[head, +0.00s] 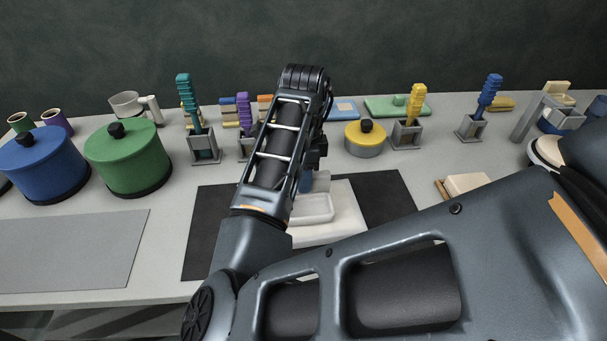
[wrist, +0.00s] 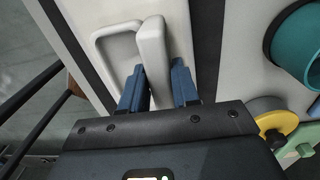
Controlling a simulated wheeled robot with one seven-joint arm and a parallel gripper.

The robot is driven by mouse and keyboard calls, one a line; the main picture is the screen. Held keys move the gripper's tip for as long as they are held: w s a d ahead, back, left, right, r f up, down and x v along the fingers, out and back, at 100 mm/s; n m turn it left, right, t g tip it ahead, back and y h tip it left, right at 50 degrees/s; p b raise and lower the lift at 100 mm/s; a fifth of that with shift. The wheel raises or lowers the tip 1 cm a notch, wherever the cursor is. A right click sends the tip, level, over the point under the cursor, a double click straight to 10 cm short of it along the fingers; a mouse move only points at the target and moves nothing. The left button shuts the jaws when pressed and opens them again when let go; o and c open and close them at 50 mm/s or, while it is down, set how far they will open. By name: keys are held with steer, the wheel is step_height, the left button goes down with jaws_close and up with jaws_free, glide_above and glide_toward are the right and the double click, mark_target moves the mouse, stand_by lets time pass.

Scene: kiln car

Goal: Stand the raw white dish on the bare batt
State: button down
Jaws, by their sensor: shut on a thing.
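My gripper (wrist: 157,88) is shut on a narrow white piece with a rounded end (wrist: 151,45), which looks like the raw white dish seen edge-on. The blue fingertips lie on its two sides. Right beside it is a white rimmed, tray-like form (wrist: 117,48); I cannot tell whether this is a separate dish or part of the held one. In the head view the rimmed white form (head: 312,208) shows over a pale batt (head: 347,215). My arm hides much of the gripper there, and I cannot tell whether the held piece touches the batt.
The batt lies on a black mat (head: 205,235). Green (head: 128,160) and blue (head: 42,165) lidded pots stand left, behind a grey mat (head: 70,250). A yellow-lidded pot (head: 365,138) and upright tools in grey holders (head: 408,132) stand behind. A white block (head: 467,184) lies right.

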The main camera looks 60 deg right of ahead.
steer(key=shift+f, duration=0.15)
steer(key=c, duration=0.8)
jaws_free()
steer(key=shift+o, duration=0.2)
steer(key=shift+r, duration=0.2)
steer(key=shift+r+p, duration=2.15)
steer(key=shift+r, duration=0.4)
steer(key=shift+d+r+p, duration=0.1)
steer(key=shift+r+p, duration=0.2)
steer(key=shift+r, duration=0.95)
